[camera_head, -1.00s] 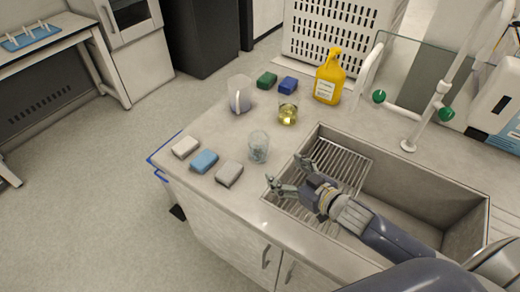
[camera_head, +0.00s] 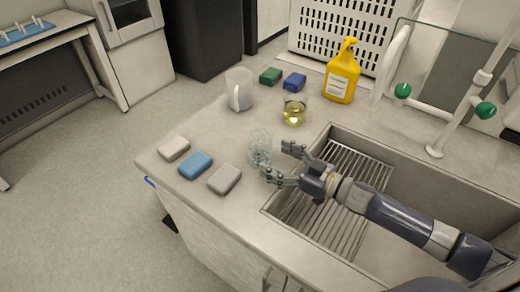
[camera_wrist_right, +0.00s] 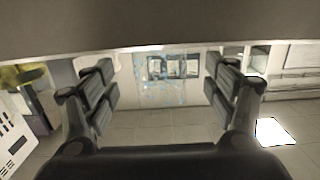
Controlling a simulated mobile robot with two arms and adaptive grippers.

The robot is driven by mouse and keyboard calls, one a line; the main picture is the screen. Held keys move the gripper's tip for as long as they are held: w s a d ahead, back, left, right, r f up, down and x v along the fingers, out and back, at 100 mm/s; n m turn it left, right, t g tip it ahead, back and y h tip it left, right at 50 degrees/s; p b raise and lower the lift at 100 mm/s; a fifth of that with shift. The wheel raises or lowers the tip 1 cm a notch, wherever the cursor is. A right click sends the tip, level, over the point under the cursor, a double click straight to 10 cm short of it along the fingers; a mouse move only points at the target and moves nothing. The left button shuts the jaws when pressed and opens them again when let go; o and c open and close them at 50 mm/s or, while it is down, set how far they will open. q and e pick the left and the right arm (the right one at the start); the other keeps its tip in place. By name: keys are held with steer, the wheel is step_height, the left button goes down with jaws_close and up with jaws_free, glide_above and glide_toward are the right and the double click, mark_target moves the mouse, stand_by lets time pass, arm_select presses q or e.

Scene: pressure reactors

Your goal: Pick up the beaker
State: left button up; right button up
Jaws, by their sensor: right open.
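A clear glass beaker with a faint bluish pattern (camera_head: 260,147) stands upright on the counter, left of the sink. It also shows faintly, see-through, between the fingers in the right wrist view (camera_wrist_right: 160,82). A second glass beaker (camera_head: 294,112) with yellow liquid stands behind it. My right gripper (camera_head: 278,162) is open, low beside the clear beaker, with its fingertips pointing left at it. The wrist view shows both fingers apart (camera_wrist_right: 160,90). I cannot tell whether they touch the glass. My left gripper is not in view.
A white jug (camera_head: 239,92), green sponge (camera_head: 270,76), blue sponge (camera_head: 294,82) and yellow bottle (camera_head: 341,75) stand behind. Several blocks, including a blue one (camera_head: 196,163), lie at the left. The sink (camera_head: 420,185) and green-knobbed tap (camera_head: 435,150) are at the right.

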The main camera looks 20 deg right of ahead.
mark_target(269, 155)
steer(key=shift+p+x, duration=0.6)
steer(key=shift+x, duration=2.5)
steer(key=shift+f, duration=0.1)
steer(key=c, duration=1.3)
steer(key=shift+d, duration=0.1)
